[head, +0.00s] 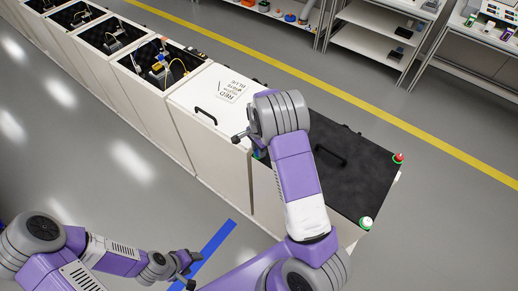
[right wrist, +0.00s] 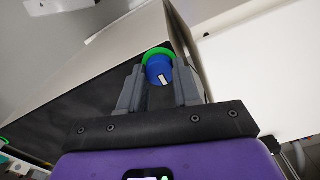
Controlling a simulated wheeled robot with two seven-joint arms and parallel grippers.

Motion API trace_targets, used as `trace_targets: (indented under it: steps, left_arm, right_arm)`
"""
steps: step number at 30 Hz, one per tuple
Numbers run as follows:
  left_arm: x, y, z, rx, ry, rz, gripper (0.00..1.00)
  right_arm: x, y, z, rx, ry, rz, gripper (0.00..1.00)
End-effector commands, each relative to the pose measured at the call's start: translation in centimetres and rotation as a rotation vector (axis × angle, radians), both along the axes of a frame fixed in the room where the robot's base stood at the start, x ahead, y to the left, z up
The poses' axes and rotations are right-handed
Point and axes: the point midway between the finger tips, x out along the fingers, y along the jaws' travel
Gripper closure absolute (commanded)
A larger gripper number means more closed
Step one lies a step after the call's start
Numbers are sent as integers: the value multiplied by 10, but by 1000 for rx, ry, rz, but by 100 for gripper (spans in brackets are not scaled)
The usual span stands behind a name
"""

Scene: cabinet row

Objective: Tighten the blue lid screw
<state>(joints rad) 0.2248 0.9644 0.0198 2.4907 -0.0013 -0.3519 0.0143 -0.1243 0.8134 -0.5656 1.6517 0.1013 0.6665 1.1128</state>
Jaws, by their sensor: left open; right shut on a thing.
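The blue lid screw (right wrist: 158,70) is a round blue knob with a white mark and a green ring around its base. It is between the fingers of my right gripper (right wrist: 160,88), which is shut on it. In the head view my right arm mostly hides this screw and the hand. My left gripper (head: 188,270) is open and empty, low over the floor, away from the cabinets.
A white cabinet lid (head: 200,100) with a black handle and a label reading red, white, blue adjoins the black lid. Several open cabinets (head: 160,65) with cables run to the upper left. Shelves (head: 370,45) stand at the back. The floor at the left is clear.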

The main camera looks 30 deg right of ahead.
Motion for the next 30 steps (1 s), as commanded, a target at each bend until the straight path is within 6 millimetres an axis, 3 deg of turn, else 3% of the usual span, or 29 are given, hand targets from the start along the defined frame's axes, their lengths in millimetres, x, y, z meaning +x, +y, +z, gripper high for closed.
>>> trace_targets:
  steps: [2, 3, 8, 17, 30]
  left_arm:
    - [0, 0, 0, 0, 0, 0, 42]
    - [0, 0, 0, 0, 0, 0, 42]
    - [0, 0, 0, 0, 0, 0, 42]
    - [0, 0, 1, 0, 0, 0, 42]
    - [0, 0, 13, 0, 0, 0, 42]
  right_arm:
    - [1, 0, 1, 0, -4, -1, 98]
    - [1, 0, 1, 0, -4, -1, 65]
    - [1, 0, 1, 0, -3, 0, 42]
    - [0, 0, 2, 0, -1, 1, 42]
    - [1, 0, 66, 1, -5, 0, 42]
